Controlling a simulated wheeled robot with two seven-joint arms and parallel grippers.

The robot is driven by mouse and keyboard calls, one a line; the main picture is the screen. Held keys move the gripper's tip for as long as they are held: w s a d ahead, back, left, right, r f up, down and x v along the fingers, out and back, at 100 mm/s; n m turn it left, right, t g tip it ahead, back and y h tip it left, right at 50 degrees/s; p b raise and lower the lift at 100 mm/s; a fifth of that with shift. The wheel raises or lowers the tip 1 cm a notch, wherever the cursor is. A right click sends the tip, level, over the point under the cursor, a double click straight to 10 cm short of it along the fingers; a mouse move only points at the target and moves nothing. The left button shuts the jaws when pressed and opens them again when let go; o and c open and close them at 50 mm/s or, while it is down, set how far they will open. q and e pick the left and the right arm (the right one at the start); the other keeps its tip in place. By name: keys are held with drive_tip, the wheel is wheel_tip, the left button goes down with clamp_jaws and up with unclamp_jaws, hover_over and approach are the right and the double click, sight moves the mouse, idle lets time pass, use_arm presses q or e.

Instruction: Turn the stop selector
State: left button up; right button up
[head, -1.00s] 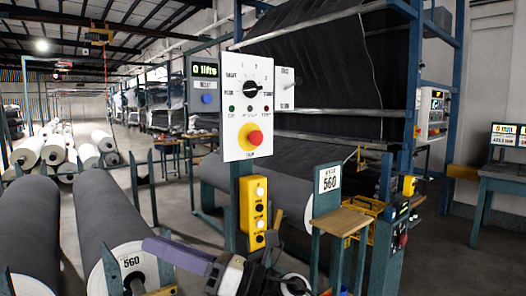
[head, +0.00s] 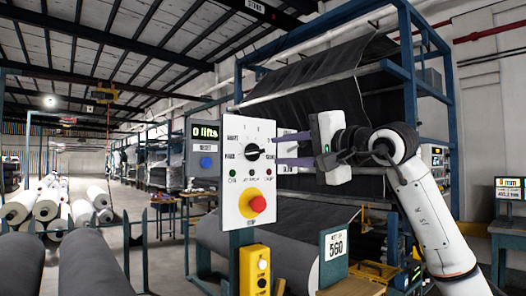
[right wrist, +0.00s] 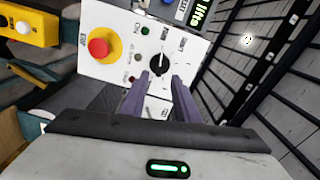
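The stop selector is a round black knob (head: 253,152) on a white upright panel (head: 236,203) in the head view; its small pale pointer seems to face right. It also shows in the right wrist view (right wrist: 159,63). My right gripper (head: 276,148) reaches in from the right, its two purple fingers apart and pointing at the panel. In the right wrist view, the fingertips (right wrist: 161,78) stand with a gap between them, just short of the knob. Nothing is between the fingers. My left gripper is not in view.
A red mushroom button (head: 256,203) on a yellow plate sits below the selector, with small lamps between. A yellow control box (head: 255,268) hangs below the panel. A display reading 0 lifts (head: 206,132) stands to the left. Large grey rolls (head: 95,268) lie at lower left.

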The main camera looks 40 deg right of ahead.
sight(258, 152)
drive_tip(key=w, duration=0.2)
drive_tip(key=w+p, duration=0.1)
drive_tip(key=w, duration=0.4)
drive_tip(key=shift+w+a+p, duration=0.35)
drive_tip(key=shift+w+p, duration=0.05)
clamp_jaws()
